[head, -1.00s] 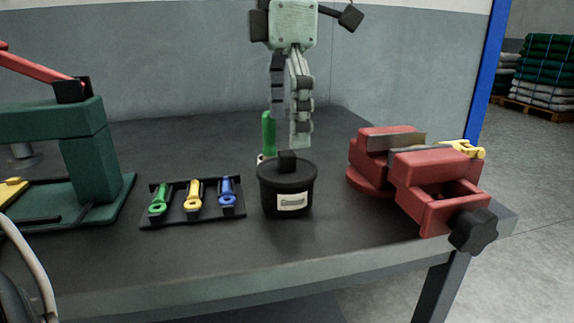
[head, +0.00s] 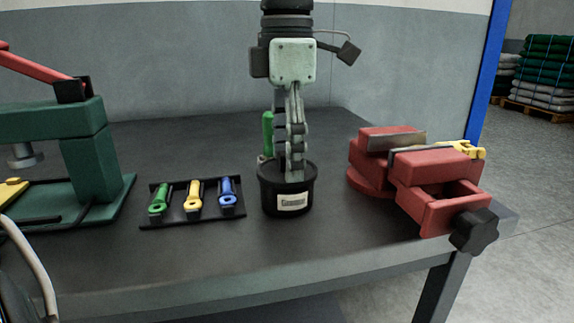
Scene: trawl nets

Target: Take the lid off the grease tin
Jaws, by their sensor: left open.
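The grease tin (head: 271,200) is a black round tub with a white label, standing upright on the dark workbench. Its black lid (head: 266,176) is on it, and the knob on top is hidden behind the gripper fingers. My left gripper (head: 292,178) points straight down from above, open, with its fingertips at the height of the lid's knob. I cannot tell whether the fingers touch the knob. My right gripper is not in view.
A black tray (head: 190,219) with green, yellow and blue tools lies left of the tin. A red vise (head: 430,175) stands at right. A green press (head: 90,160) stands at left. Bench in front is clear.

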